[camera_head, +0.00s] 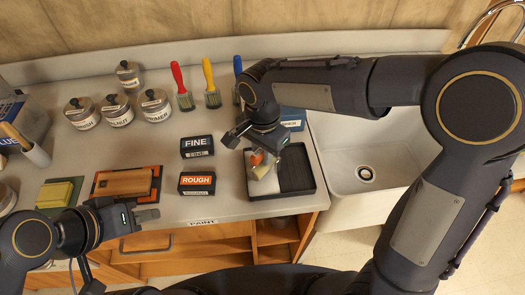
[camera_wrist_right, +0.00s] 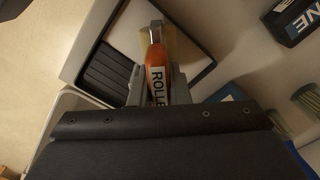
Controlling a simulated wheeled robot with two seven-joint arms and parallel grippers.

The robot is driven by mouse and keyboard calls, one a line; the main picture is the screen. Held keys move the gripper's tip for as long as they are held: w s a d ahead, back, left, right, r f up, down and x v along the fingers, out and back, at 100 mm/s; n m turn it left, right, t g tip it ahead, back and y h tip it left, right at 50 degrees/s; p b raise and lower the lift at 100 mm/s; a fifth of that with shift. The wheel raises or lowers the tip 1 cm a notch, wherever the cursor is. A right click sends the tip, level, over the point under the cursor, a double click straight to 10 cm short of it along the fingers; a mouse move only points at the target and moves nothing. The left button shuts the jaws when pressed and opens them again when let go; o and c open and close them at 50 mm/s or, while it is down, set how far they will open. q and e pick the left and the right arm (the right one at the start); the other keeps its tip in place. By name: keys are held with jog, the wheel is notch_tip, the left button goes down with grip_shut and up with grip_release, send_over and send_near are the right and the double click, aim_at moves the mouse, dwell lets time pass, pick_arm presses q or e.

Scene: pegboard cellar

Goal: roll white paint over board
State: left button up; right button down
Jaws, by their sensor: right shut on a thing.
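My right gripper (camera_head: 262,147) is shut on the orange handle of the paint roller (camera_head: 257,159). The handle (camera_wrist_right: 157,75) and its partly hidden label show between the fingers in the right wrist view. The pale roller head (camera_head: 267,176) is over the paint tray (camera_head: 297,187), at its white left part; I cannot tell whether it touches. A brown wooden board (camera_head: 123,182) lies on the counter at the left. My left gripper (camera_head: 149,214) is just in front of it and to its right, apparently empty; its finger gap is unclear.
Sanding blocks labelled FINE (camera_head: 197,146) and ROUGH (camera_head: 197,183) sit between board and tray. Lidded cans (camera_head: 155,105) and upright brushes (camera_head: 211,88) stand behind. A yellow-green block (camera_head: 56,194) lies left of the board. A white sink (camera_head: 365,150) is at the right.

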jog(key=shift+f+b, duration=0.3)
jog(key=shift+f, duration=0.2)
dwell(1.2)
jog(key=shift+r, duration=0.1)
notch_tip(320, 180, up, 7)
jog(key=p, duration=0.6)
dwell(0.9)
